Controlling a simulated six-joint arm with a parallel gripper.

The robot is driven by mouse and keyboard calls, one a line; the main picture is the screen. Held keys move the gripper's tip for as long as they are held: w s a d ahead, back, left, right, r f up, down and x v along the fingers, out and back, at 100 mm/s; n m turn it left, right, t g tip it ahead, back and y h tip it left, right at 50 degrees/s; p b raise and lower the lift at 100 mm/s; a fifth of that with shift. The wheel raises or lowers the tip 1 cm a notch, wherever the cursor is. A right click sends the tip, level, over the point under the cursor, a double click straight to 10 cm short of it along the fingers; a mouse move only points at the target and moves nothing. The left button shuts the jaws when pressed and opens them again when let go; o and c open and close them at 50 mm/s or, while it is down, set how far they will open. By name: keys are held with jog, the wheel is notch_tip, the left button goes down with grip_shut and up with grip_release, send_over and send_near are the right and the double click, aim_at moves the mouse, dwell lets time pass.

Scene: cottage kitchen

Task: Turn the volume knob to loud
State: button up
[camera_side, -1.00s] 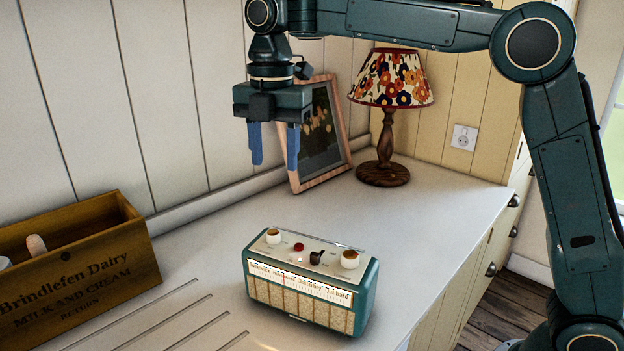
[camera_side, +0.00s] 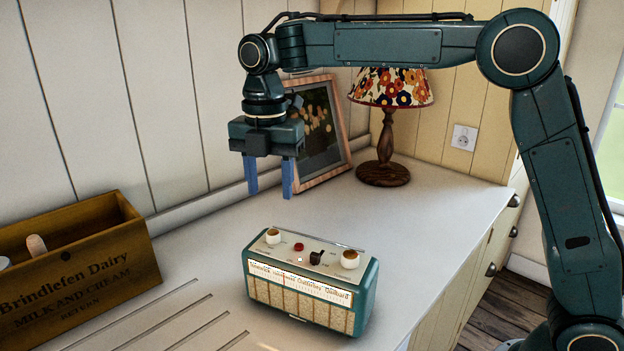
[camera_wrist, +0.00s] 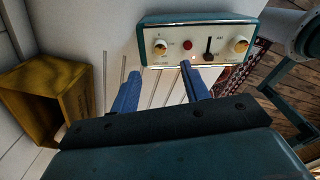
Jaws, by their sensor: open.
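A teal radio (camera_side: 313,280) stands upright on the white counter. Its top panel carries a cream knob at the left (camera_side: 272,236), a red button (camera_side: 299,246), a dark lever (camera_side: 317,257) and a cream knob at the right (camera_side: 350,259). In the wrist view the left knob (camera_wrist: 160,47) and right knob (camera_wrist: 239,45) show at the panel's two ends.
A wooden dairy crate (camera_side: 75,268) stands at the left. A framed picture (camera_side: 318,135) leans on the wall behind my gripper. A floral lamp (camera_side: 385,130) stands at the back right. Counter (camera_side: 430,215) to the right of the radio is clear.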

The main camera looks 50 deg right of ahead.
aim_at(273, 232)
notch_tip(273, 232, down, 9)
dwell(0.5)
jog(key=c, duration=1)
